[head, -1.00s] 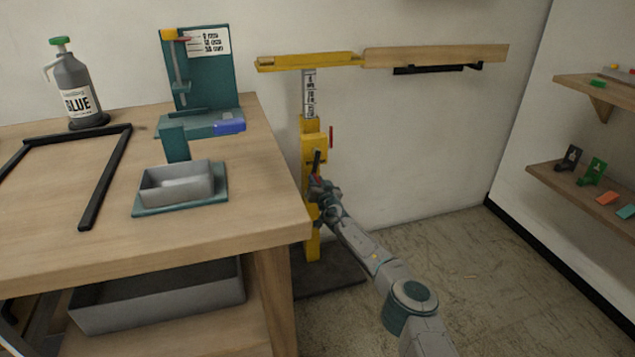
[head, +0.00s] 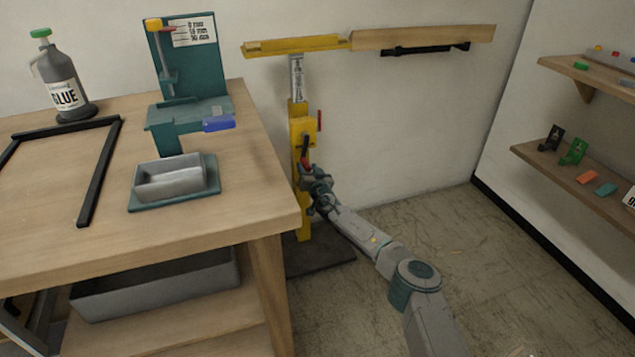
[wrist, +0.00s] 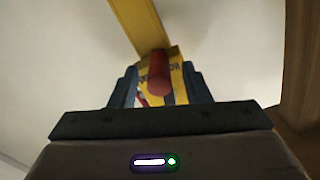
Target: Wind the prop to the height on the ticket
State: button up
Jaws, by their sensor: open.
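The yellow prop (head: 299,205) stands upright between the workbench and the back wall. Its grey scaled inner post (head: 297,78) carries a yellow cross head (head: 295,46) at the top. A red lever (head: 320,121) shows at the right of its housing. My gripper (head: 305,172) is at the prop's lower housing, by a dark crank with a red part. In the wrist view a red handle (wrist: 160,76) lies between my open fingers (wrist: 160,88), with the yellow housing behind it. I cannot tell whether the fingers touch it. A white printed sheet (head: 193,31) hangs on the teal stand; its text is too small to read.
The workbench (head: 250,225) is close on the left, with a grey tray (head: 170,190), a black frame (head: 98,175), a glue bottle (head: 65,85) and a teal stand (head: 205,80). A wooden beam (head: 425,38) runs along the wall. Shelves (head: 570,175) are at right. Floor between is clear.

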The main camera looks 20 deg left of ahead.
jog(key=p+v, duration=0.5)
jog(key=v, duration=0.6)
jog(key=shift+s, duration=0.25)
jog(key=shift+d, duration=0.1)
